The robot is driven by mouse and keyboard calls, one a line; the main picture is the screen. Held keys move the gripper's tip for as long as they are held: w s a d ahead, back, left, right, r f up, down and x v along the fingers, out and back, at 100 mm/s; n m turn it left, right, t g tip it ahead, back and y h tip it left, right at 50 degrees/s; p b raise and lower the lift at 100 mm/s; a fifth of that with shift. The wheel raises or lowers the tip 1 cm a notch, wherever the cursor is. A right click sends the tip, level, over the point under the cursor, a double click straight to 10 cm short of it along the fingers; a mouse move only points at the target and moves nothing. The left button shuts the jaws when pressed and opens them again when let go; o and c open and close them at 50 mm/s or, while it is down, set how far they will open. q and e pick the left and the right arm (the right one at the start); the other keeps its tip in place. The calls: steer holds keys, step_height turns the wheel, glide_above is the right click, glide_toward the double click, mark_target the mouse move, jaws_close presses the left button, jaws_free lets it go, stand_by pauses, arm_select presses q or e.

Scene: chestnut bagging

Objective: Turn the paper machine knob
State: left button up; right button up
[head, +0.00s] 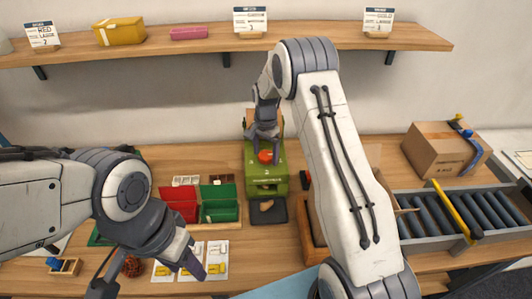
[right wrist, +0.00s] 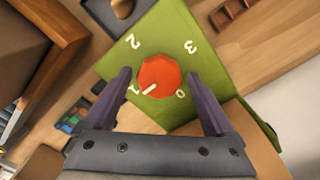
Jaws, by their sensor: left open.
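The green paper machine (head: 262,172) stands on the table in the middle of the head view. Its red knob (head: 265,157) is on top; in the right wrist view the knob (right wrist: 160,77) shows a white pointer directed near the 1, among the numbers 0 to 3. My right gripper (head: 264,140) is above the machine; in the right wrist view its two fingers (right wrist: 160,100) are open, one on each side of the knob with gaps between. My left gripper (head: 192,262) is open and empty over the front left of the table.
Red (head: 180,207) and green (head: 220,205) bins stand left of the machine. A dark tray (head: 268,212) lies in front of it. Cards (head: 216,250) lie near my left gripper. A roller conveyor (head: 450,215) and a cardboard box (head: 436,148) are at the right.

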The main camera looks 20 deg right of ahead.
mark_target(266, 155)
stand_by(0.3)
steer(key=shift+w+r, duration=0.1)
steer(key=shift+r, duration=0.2)
step_height(266, 155, up, 10)
steer(key=b, duration=0.2)
